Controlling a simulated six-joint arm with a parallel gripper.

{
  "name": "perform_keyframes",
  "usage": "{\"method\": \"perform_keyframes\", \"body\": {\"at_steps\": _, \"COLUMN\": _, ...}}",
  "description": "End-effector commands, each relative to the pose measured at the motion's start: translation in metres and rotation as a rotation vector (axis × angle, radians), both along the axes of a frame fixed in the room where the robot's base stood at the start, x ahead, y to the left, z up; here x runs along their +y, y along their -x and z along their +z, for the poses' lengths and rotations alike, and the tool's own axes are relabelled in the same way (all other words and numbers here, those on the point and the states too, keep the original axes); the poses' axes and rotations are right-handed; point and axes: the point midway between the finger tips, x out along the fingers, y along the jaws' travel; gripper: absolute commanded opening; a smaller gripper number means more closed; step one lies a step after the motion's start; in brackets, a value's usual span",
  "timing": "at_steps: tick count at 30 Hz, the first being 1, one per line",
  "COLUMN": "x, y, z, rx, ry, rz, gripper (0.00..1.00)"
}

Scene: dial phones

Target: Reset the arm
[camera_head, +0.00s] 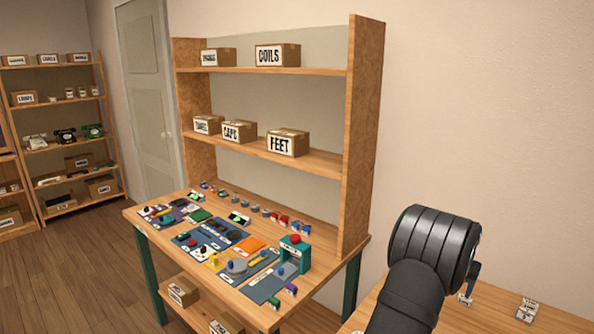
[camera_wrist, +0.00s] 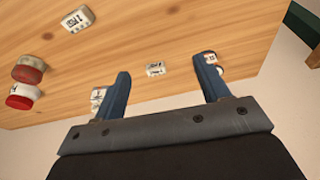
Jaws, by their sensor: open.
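My gripper (camera_wrist: 162,88) shows in the wrist view with its two blue fingers spread wide apart and nothing between them. It is above a wooden tabletop (camera_wrist: 150,50). A small white labelled block (camera_wrist: 155,69) lies on the table beyond the gap between the fingers. In the head view my dark arm rises at the lower right, and its bulky black joint hides most of the gripper.
The wrist view shows a white labelled block (camera_wrist: 77,19) and red-and-white round pieces (camera_wrist: 28,70) on the table. In the head view, a workbench (camera_head: 132,212) holds mats and many small parts. Labelled boxes (camera_head: 288,143) stand on its shelves. A labelled block (camera_head: 526,311) lies at right.

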Motion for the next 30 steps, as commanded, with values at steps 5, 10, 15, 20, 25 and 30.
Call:
{"method": "perform_keyframes", "body": {"at_steps": 5, "x": 0.027, "y": -0.026, "z": -0.002, "rx": 0.001, "ry": 0.001, "rz": 0.041, "gripper": 0.68}}
{"method": "perform_keyframes", "body": {"at_steps": 10, "x": 0.046, "y": -0.049, "z": -0.013, "rx": 0.002, "ry": 0.001, "rz": 0.06, "gripper": 0.68}}
{"method": "perform_keyframes", "body": {"at_steps": 15, "x": 0.056, "y": -0.07, "z": -0.027, "rx": 0.001, "ry": 0.001, "rz": 0.059, "gripper": 0.68}}
{"method": "perform_keyframes", "body": {"at_steps": 20, "x": 0.061, "y": -0.082, "z": -0.034, "rx": 0.001, "ry": 0.001, "rz": 0.058, "gripper": 0.68}}
{"method": "perform_keyframes", "body": {"at_steps": 25, "x": 0.063, "y": -0.085, "z": -0.037, "rx": 0.0, "ry": 0.002, "rz": 0.057, "gripper": 0.68}}
{"method": "perform_keyframes", "body": {"at_steps": 30, "x": 0.063, "y": -0.085, "z": -0.037, "rx": 0.0, "ry": 0.002, "rz": 0.057, "gripper": 0.68}}
